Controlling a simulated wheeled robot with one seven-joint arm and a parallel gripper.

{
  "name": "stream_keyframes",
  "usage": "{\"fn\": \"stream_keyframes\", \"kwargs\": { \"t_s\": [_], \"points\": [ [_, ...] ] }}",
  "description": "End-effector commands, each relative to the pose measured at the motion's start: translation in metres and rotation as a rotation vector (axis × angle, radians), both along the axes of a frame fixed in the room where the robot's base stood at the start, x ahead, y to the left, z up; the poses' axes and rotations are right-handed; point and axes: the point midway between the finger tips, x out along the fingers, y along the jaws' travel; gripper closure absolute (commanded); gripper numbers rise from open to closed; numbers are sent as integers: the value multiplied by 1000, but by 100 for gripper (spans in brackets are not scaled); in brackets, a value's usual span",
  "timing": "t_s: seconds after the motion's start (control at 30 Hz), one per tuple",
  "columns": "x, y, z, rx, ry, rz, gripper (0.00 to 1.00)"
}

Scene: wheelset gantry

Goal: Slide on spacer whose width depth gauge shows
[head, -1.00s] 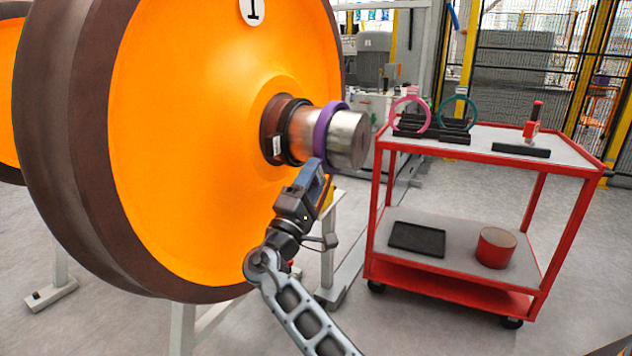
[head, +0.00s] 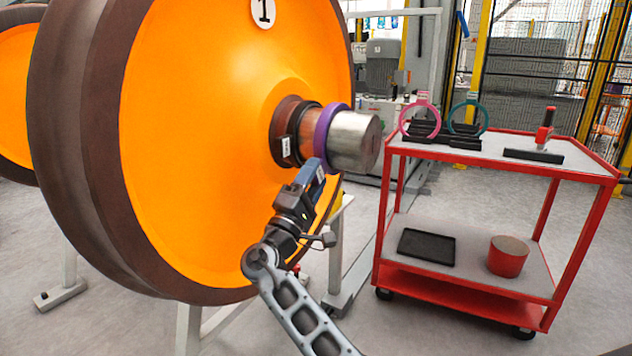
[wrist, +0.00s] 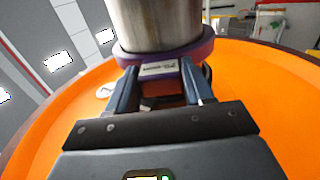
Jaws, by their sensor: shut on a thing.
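A purple spacer ring (head: 325,133) is around the steel axle end (head: 355,141) of the orange wheel (head: 215,130). A dark collar (head: 291,133) with a white label sits on the axle between the ring and the wheel hub. My gripper (head: 314,172) is below the axle, shut on the ring's lower part. In the wrist view the ring (wrist: 205,50) shows its labelled tab between my two fingers (wrist: 160,82). A pink ring (head: 419,119) and a teal ring (head: 470,117) stand in a black rack on the cart. A red depth gauge (head: 545,130) stands beside them.
The red cart (head: 500,170) stands to the right of the axle. Its lower shelf holds a black tray (head: 426,247) and a red cylinder (head: 507,256). Wheel stand legs (head: 337,250) are below the axle. Floor shows between stand and cart.

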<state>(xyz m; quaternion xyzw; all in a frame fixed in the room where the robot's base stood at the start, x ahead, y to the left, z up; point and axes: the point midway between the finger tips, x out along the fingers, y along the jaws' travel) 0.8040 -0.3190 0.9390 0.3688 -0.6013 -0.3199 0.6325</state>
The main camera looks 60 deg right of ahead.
Motion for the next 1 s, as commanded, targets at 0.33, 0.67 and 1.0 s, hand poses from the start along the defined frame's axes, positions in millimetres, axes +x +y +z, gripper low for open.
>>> {"fn": "stream_keyframes", "kwargs": {
  "t_s": [0.33, 0.67, 1.0],
  "points": [
    [8, 1, 1, -2, -2, 0, 83],
    [16, 1, 0, -2, -2, 1, 83],
    [23, 2, 0, -2, -2, 0, 83]
  ]
}}
